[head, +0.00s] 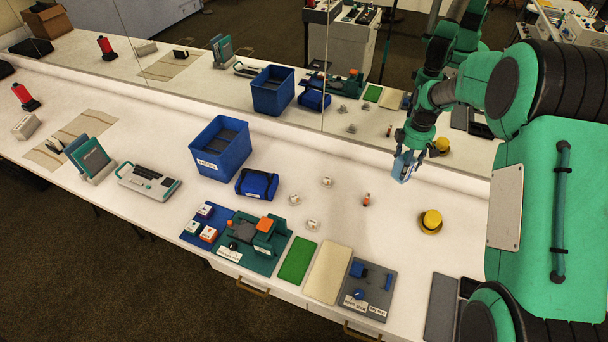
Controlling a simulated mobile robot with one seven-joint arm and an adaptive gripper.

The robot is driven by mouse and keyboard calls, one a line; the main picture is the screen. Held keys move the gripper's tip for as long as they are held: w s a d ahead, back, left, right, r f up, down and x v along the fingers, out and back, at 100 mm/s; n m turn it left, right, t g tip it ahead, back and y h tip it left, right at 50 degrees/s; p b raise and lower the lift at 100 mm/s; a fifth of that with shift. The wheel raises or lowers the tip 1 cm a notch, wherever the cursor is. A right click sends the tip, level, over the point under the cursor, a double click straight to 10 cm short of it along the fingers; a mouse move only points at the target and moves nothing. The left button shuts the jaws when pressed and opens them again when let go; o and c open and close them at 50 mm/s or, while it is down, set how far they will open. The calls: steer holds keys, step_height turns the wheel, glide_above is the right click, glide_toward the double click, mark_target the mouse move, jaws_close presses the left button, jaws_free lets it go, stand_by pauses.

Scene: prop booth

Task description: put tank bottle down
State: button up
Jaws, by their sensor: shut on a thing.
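My gripper (408,153) is in the head view at the right, over the back part of the white table, close to the mirror. It is shut on a pale blue, see-through thing, which appears to be the tank bottle (403,167). The bottle hangs below the palm between the fingers and looks slightly tilted. It appears to be above the table top, but its exact height is hard to tell. The fingers partly cover it.
A yellow round item (431,221) and a small orange-and-dark item (366,200) stand nearby. Small white pieces (327,182) lie to the left. A blue bin (220,148) and blue pouch (257,184) are farther left. A mirror (350,110) backs the table. Bare table surrounds the yellow item.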

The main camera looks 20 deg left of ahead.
steer(key=s+a+n+p, duration=0.15)
steer(key=s+a, duration=0.35)
steer(key=a, duration=0.5)
steer(key=s+a+n, duration=0.3)
steer(key=s+a, duration=0.1)
steer(key=a, duration=0.6)
steer(key=s+a+n+p, duration=0.15)
steer(key=s+a, duration=0.35)
steer(key=a, duration=0.5)
step_height(320, 180, down, 10)
steer(key=shift+a+b, duration=0.2)
steer(key=shift+b, duration=0.15)
steer(key=shift+r, duration=0.15)
steer(key=w+a+f, duration=0.1)
steer(key=w+a, duration=0.8)
steer(key=w, duration=0.4)
steer(key=shift+a+f+b, duration=0.15)
steer(key=shift+f+b, duration=0.1)
steer(key=shift+b, duration=0.1)
steer(key=shift+f, duration=1.75)
